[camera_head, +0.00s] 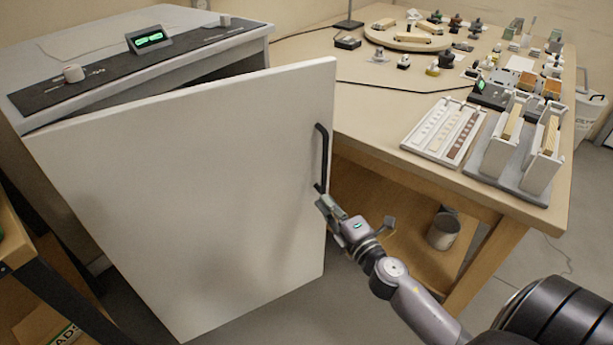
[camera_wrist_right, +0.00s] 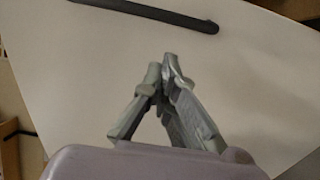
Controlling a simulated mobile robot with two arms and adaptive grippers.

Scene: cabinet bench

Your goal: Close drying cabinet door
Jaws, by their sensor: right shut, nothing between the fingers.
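The white drying cabinet (camera_head: 200,62) stands at the left in the head view, with its door (camera_head: 190,190) swung partly open toward me. A black bar handle (camera_head: 323,158) runs upright near the door's right edge; it also shows in the right wrist view (camera_wrist_right: 150,12). My right gripper (camera_head: 324,204) is at the door's right edge, just below the handle. In the right wrist view its fingertips (camera_wrist_right: 165,66) are shut together, empty, in front of the white door face. I cannot tell whether they touch it. My left gripper is in neither view.
A wooden bench (camera_head: 360,95) stands right of the cabinet, with a tray (camera_head: 444,130), white racks (camera_head: 545,150) and several small items. A metal can (camera_head: 443,231) sits on its lower shelf. Another wooden bench edge (camera_head: 14,235) is at the far left.

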